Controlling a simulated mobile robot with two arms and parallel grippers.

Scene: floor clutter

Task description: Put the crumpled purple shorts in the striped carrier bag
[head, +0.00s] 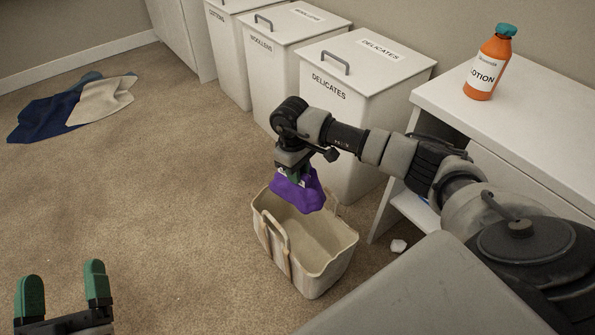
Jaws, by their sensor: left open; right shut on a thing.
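The purple shorts (299,191) hang crumpled from my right gripper (296,174), which is shut on them. They are over the back left part of the striped carrier bag (328,268), with their lower edge near the bag's opening. I cannot tell whether any of the cloth is below the rim. The bag stands upright and open on the carpet, its handle raised at the near left side. The part of its inside that shows is empty. My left gripper (64,292) is open and empty at the lower left, well away from the bag.
White lidded hampers, one the delicates hamper (347,108), line the wall behind the bag. A white table (543,118) at the right bears an orange lotion bottle (487,65). Blue and cream cloths (75,106) lie at the far left. A small white scrap (398,246) lies right of the bag. The left carpet is mostly clear.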

